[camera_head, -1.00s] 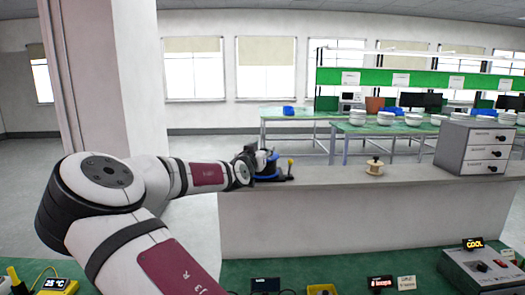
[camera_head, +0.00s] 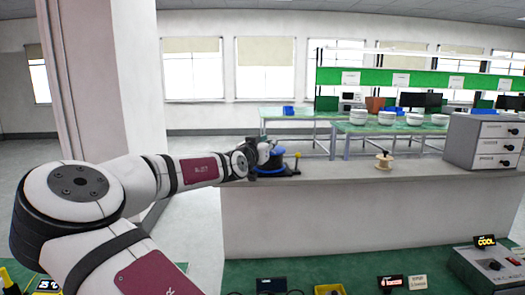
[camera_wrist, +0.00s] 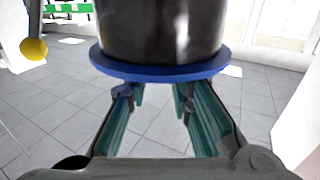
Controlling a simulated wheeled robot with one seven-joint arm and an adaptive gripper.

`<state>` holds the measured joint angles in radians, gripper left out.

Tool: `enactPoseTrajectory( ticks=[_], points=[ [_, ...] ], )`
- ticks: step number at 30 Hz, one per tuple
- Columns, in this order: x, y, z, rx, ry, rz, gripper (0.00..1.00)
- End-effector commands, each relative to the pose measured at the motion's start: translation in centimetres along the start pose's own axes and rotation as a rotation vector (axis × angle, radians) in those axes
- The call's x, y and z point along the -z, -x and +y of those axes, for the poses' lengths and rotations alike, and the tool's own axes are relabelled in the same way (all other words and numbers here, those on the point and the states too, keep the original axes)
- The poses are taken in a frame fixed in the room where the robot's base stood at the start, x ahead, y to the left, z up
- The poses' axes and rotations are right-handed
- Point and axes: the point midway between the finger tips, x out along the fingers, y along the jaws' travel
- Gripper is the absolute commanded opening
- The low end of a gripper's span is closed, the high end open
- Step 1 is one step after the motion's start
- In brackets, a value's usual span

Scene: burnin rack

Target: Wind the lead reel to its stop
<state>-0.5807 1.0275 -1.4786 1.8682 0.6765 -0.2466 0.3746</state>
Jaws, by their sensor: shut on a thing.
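The lead reel (camera_head: 271,158) stands on the counter left of its middle, with a blue part and a small yellow knob (camera_head: 298,155) at its right. In the wrist view the reel is a dark glossy drum (camera_wrist: 160,30) above a wide blue flange (camera_wrist: 160,69). The yellow knob (camera_wrist: 34,49) hangs at the upper left there. My gripper (camera_wrist: 158,92) reaches to the reel from the left in the head view. Its teal-lined fingers run under the flange and are shut on the reel. The exact contact at the fingertips is hidden by the flange.
A wooden spool (camera_head: 384,163) stands on the counter (camera_head: 340,178), right of the reel. A grey drawer cabinet (camera_head: 478,142) stands at the right end. A control box (camera_head: 490,268) sits on the green bench in front. The counter between reel and spool is clear.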

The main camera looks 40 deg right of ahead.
Motion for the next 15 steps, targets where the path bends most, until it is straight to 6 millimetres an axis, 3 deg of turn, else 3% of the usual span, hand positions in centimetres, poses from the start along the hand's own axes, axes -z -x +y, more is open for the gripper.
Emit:
enactPoseTrajectory(
  ticks=[15],
  points=[
    [-0.28, -0.29, -0.47, -0.144, 0.0, 0.004, 0.0]
  ],
)
